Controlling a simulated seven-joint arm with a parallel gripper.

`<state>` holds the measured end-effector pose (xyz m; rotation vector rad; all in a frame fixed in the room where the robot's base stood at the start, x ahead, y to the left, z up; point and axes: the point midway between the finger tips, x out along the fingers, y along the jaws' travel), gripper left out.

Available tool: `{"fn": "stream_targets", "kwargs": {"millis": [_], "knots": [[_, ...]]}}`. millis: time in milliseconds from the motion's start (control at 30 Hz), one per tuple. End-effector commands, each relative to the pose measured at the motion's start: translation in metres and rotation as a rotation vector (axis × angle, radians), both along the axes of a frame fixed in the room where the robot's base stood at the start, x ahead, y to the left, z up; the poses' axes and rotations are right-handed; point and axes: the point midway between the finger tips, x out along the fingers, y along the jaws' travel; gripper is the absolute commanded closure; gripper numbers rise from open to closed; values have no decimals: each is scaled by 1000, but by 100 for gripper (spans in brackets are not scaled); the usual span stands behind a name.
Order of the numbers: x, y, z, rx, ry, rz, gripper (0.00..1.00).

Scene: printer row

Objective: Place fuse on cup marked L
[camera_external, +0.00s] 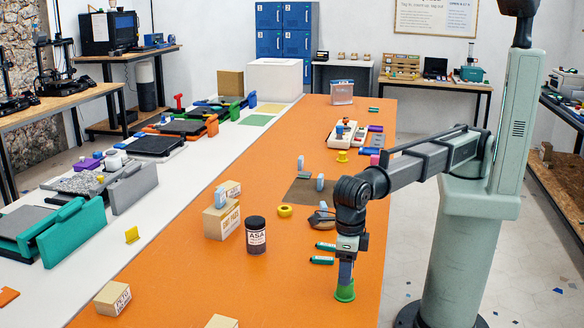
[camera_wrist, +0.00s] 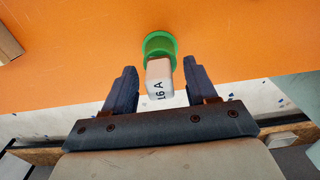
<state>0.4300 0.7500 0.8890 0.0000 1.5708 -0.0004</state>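A green cup (camera_external: 345,291) stands near the right edge of the orange table, directly below my gripper (camera_external: 346,272). The wrist view also shows the green cup (camera_wrist: 160,44). A pale fuse marked "16 A" (camera_wrist: 159,80) sits at the cup, its lower end at or inside the rim; I cannot tell which. My gripper (camera_wrist: 160,77) is open, one finger on each side of the fuse, with a gap visible on both sides. No letter L is readable on the green cup. A small yellow cup (camera_external: 342,156) stands farther back.
A black jar labelled ASA (camera_external: 255,236) and cardboard boxes (camera_external: 222,220) stand to the left. Light blue blocks (camera_external: 320,182) stand around a dark mat (camera_external: 300,193). A yellow ring (camera_external: 284,211) and green-ended cylinders (camera_external: 322,260) lie nearby.

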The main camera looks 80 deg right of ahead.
Motion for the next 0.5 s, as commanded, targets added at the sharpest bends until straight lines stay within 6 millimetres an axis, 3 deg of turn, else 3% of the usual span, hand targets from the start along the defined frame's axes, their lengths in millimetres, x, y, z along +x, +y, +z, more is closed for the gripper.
{"fn": "stream_targets", "kwargs": {"millis": [267,500], "knots": [[0,0,2,0,0,0,43],[0,1,29,2,-1,0,43]]}}
